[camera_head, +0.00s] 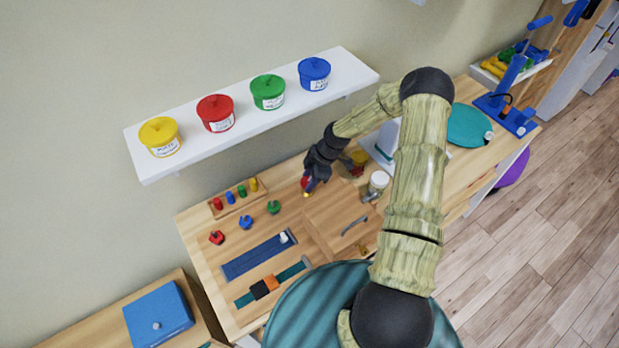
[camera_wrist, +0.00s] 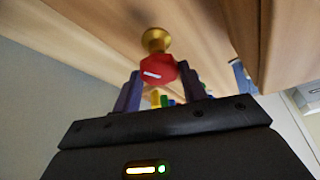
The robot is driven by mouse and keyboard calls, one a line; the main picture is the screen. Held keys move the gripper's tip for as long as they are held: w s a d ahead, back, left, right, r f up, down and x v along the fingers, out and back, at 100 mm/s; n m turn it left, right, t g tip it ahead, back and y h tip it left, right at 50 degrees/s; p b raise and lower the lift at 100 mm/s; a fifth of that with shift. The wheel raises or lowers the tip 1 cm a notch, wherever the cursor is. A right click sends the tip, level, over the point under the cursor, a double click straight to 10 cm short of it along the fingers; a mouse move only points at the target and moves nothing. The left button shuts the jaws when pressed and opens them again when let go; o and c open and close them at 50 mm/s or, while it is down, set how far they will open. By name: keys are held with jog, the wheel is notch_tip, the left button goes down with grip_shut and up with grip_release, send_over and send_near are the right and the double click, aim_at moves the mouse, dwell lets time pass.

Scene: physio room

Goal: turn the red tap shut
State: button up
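The red tap (camera_wrist: 157,71) is a red knob with a white mark on a brass-coloured stem (camera_wrist: 155,40), seen in the wrist view. In the head view the red knob (camera_head: 304,182) shows at the fingertips, above the wooden bench. My gripper (camera_wrist: 159,78) has one dark finger on each side of the knob. The knob fills most of the gap between the fingertips. I cannot tell whether both fingers press on it. In the head view my gripper (camera_head: 308,187) partly hides the tap.
A wooden bench (camera_head: 202,278) carries red, blue and green knobs, a tray of coloured pegs (camera_head: 237,197) and a blue strap (camera_head: 258,256). A white jar (camera_head: 378,182) stands right of my gripper. A white shelf with colored tubs (camera_head: 250,123) hangs behind.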

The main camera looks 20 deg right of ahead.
jog(key=shift+c, duration=1.3)
jog(key=shift+m, duration=0.3)
jog(key=m+t+b, duration=0.1)
jog(key=m+b, duration=0.1)
jog(key=m, duration=0.1)
jog(key=m+t+h+b, duration=0.1)
jog(key=m+b, duration=0.1)
jog(key=shift+s+a+f+m, duration=0.1)
jog(key=shift+f+m, duration=0.05)
jog(key=shift+m, duration=0.25)
jog(key=m+t+h+b, duration=0.1)
jog(key=m+b, duration=0.2)
jog(key=shift+a+m, duration=0.1)
jog(key=shift+m, duration=0.2)
jog(key=m+h+b, duration=0.1)
jog(key=m+b, duration=0.1)
jog(key=m, duration=0.1)
jog(key=shift+a+m+t, duration=0.15)
jog(key=shift+m+t, duration=0.15)
jog(key=shift+t, duration=0.1)
jog(key=m, duration=0.1)
jog(key=m+h, duration=0.1)
jog(key=m, duration=0.1)
jog(key=m+h, duration=0.1)
jog(key=shift+a+r+m+b, duration=0.15)
jog(key=shift+r+m+b, duration=0.1)
jog(key=shift+m+b, duration=0.1)
jog(key=shift+m+h+p, duration=0.7)
jog(key=shift+m+p, duration=0.2)
jog(key=shift+m, duration=0.95)
